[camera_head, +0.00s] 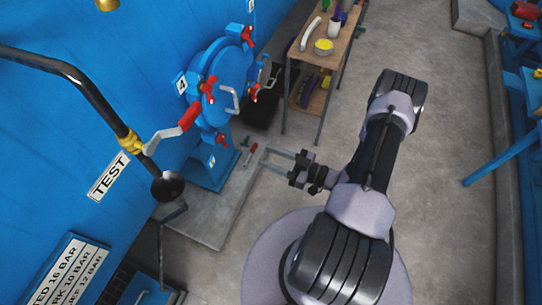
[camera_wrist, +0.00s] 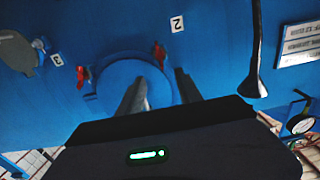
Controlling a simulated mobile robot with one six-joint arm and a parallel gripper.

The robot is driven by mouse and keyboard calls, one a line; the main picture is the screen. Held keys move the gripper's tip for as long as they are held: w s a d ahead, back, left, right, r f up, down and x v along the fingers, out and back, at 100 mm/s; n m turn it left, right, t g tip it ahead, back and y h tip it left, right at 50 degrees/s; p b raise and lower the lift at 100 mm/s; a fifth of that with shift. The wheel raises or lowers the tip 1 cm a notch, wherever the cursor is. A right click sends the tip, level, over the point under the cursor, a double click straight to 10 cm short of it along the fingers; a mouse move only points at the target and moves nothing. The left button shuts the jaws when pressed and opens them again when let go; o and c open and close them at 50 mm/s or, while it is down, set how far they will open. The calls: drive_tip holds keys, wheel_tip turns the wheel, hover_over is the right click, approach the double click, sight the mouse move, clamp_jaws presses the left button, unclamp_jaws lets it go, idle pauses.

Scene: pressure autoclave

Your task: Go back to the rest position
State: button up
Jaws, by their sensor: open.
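My gripper (camera_head: 272,158) is in the middle of the head view, held out to the left of my arm. Its two fingers are apart with nothing between them. In the wrist view my gripper (camera_wrist: 160,92) shows as two dark fingers pointing toward the blue wall, with a round blue fitting (camera_wrist: 133,82) behind them. In the head view the fingers are near the blue autoclave door (camera_head: 222,82) and its stand but appear apart from them. The door has red-handled clamps (camera_head: 208,90) around its rim.
A wooden shelf table (camera_head: 335,40) with bottles and a yellow-topped item stands at the back.

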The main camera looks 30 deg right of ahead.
drive_tip(key=s+a+r+n+g+b, duration=0.25)
drive_tip(key=a+r+n+g, duration=0.4)
drive_tip(key=n, duration=0.95)
drive_tip(key=s+a+r+n+g+b, duration=0.1)
drive_tip(key=a+r+n+g+b, duration=0.45)
drive_tip(key=n, duration=1.05)
drive_tip(key=s+r+n+t+h+b, duration=0.1)
drive_tip(key=s+r+n+h, duration=0.3)
drive_tip(key=n, duration=1)
drive_tip(key=s+a+r+n+t+h+b, duration=0.1)
drive_tip(key=s+r+n+h, duration=0.3)
drive_tip(key=n, duration=1)
wheel_tip(320, 180, up, 2)
drive_tip(key=shift+s+a+r+n+t+h+b, duration=0.2)
drive_tip(key=shift+a+n+t+h+b, duration=0.15)
drive_tip(key=shift+t+b, duration=0.25)
